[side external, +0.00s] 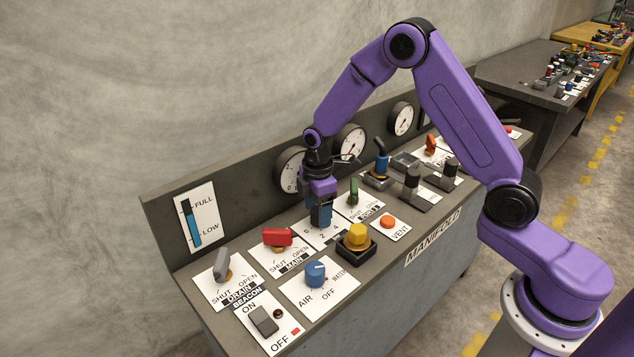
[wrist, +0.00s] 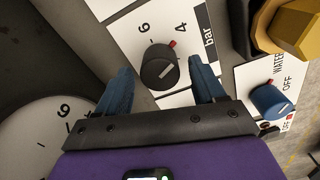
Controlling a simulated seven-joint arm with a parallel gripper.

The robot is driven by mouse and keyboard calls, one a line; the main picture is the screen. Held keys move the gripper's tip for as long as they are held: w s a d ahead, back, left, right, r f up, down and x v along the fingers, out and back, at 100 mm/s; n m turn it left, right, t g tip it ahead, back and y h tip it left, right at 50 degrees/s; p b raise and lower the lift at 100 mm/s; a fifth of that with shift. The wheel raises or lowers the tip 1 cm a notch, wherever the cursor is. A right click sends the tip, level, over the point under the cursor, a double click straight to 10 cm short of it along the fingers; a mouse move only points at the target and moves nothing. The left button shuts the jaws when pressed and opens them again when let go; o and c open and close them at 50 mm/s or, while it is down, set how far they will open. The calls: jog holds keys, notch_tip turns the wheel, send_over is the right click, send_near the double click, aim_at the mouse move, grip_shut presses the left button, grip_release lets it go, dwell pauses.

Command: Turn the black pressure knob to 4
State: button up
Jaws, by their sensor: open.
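The black pressure knob (wrist: 159,72) shows in the wrist view on a white plate, with a pale line on its top. The numerals 6 and 4 and the word "bar" are printed by it, and a red mark sits at the knob's edge near the 4. I cannot tell which number the knob's line points to. My gripper (wrist: 160,65) is open, with one blue finger on either side of the knob and visible gaps between. In the side view my gripper (side external: 321,213) points down over the plate marked 0, 2, 4 and hides the knob.
A red handle (side external: 277,237) stands left of my gripper and a green handle (side external: 353,192) right of it. A yellow knob (side external: 357,236) and a blue knob (side external: 316,273) are in front. Round gauges (side external: 350,141) line the back panel.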

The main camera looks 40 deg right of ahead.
aim_at(317, 210)
notch_tip(317, 210, up, 17)
dwell(0.4)
jog(key=shift+f, duration=0.1)
jog(key=f+m, duration=1.1)
jog(key=m, duration=0.1)
jog(key=f+m, duration=0.6)
jog(key=m, duration=0.1)
jog(key=shift+w+d+f, duration=0.2)
jog(key=shift+d+f, duration=0.05)
jog(key=shift+f, duration=0.05)
dwell(0.4)
